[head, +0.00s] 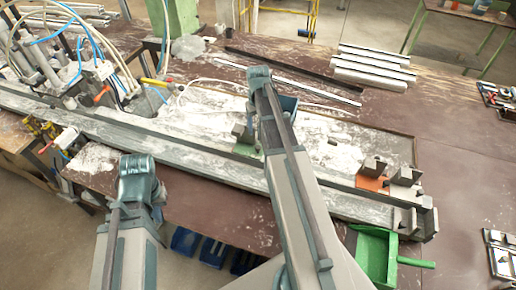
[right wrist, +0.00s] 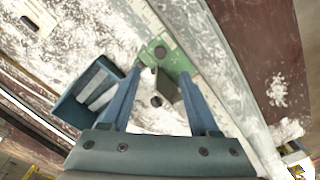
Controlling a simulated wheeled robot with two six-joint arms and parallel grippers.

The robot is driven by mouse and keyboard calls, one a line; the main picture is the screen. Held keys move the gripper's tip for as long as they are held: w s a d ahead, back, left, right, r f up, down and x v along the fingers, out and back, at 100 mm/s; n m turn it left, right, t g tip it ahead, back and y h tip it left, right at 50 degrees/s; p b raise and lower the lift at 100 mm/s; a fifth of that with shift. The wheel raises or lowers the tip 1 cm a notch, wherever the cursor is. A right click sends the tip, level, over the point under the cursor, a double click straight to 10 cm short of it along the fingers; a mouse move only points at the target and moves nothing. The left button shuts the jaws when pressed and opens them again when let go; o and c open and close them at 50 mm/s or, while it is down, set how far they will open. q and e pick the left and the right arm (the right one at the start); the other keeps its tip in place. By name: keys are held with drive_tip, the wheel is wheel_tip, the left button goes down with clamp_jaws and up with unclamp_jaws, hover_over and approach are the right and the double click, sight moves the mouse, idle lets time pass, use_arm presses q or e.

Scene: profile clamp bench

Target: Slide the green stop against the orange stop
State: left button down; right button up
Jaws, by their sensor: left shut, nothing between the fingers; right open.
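The green stop (head: 248,150) lies along the long grey rail (head: 205,158) in the head view, partly hidden behind my right arm. In the right wrist view its green plate (right wrist: 177,62) and upright grey block (right wrist: 164,86) show between the fingers. My right gripper (right wrist: 158,75) is open around the block, with a finger on each side; I cannot tell whether they touch it. It also shows in the head view (head: 260,80), fingertips hidden. The orange stop (head: 371,183) sits farther right, near the rail's right end. My left gripper (head: 137,170) is shut and empty, in front of the rail.
Grey blocks (head: 405,178) stand beside the orange stop at the rail's end. A green bin (head: 375,250) hangs at the table's front edge. A blue container (right wrist: 75,105) is close to my right gripper. Hoses and clamps (head: 80,60) crowd the left. White dust covers the middle.

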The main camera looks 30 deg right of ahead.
sight(258, 147)
wheel_tip(258, 147, down, 11)
drive_tip(key=b, duration=0.9)
drive_tip(key=shift+r+b, duration=0.1)
drive_tip(key=shift+b, duration=0.25)
clamp_jaws()
idle(0.6)
